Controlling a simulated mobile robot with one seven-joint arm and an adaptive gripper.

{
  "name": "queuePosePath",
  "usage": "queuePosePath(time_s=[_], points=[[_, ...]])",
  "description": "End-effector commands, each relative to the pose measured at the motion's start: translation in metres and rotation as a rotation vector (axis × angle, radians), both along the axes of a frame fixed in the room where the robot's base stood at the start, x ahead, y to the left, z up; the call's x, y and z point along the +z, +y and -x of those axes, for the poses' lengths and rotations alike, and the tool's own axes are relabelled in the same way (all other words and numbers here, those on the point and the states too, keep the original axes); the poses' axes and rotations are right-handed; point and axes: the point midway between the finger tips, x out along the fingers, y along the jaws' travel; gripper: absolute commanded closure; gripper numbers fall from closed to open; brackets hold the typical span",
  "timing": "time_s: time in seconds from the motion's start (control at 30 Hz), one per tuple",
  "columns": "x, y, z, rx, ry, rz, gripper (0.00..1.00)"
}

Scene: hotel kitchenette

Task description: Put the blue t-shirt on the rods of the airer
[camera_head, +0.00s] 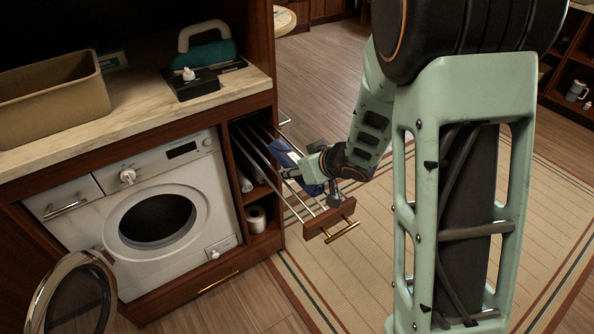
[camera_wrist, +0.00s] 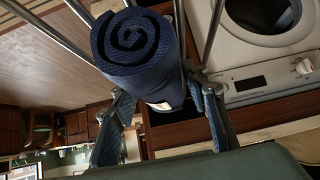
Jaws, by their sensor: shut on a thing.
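The blue t-shirt (camera_head: 284,157) is a dark blue roll at the airer. In the wrist view the roll (camera_wrist: 138,42) shows its spiral end and a small pale tag. My gripper (camera_head: 302,171) is shut on it, one finger on each side in the wrist view (camera_wrist: 162,95). The airer (camera_head: 329,219) is pulled out of the cabinet, with metal rods (camera_head: 291,205) and a wooden front. The rods (camera_wrist: 52,30) pass behind the roll in the wrist view. The roll is over the rods; I cannot tell whether it touches them. My gripper hides part of the roll and rods.
A washing machine (camera_head: 155,215) with its round door (camera_head: 78,300) open stands left of the airer. The counter (camera_head: 140,105) above holds a tan bin (camera_head: 52,100) and a dark holder (camera_head: 193,84). A paper roll (camera_head: 256,219) sits in the cabinet. The rug (camera_head: 360,265) is clear.

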Motion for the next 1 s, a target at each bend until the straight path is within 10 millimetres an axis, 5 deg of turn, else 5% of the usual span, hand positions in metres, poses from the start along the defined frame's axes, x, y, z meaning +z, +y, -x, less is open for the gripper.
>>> queuePosePath(time_s=[0.17,0.2,0.37,0.77,1.0], points=[[-0.003,0.0,0.0,-0.001,0.0,-0.001,0.87],[-0.004,0.0,0.0,-0.001,0.0,-0.001,0.58],[-0.003,0.0,0.0,-0.001,0.0,-0.001,0.41],[0.006,-0.002,0.003,-0.001,0.0,0.001,0.41],[0.039,-0.021,0.029,-0.004,-0.002,-0.001,0.41]])
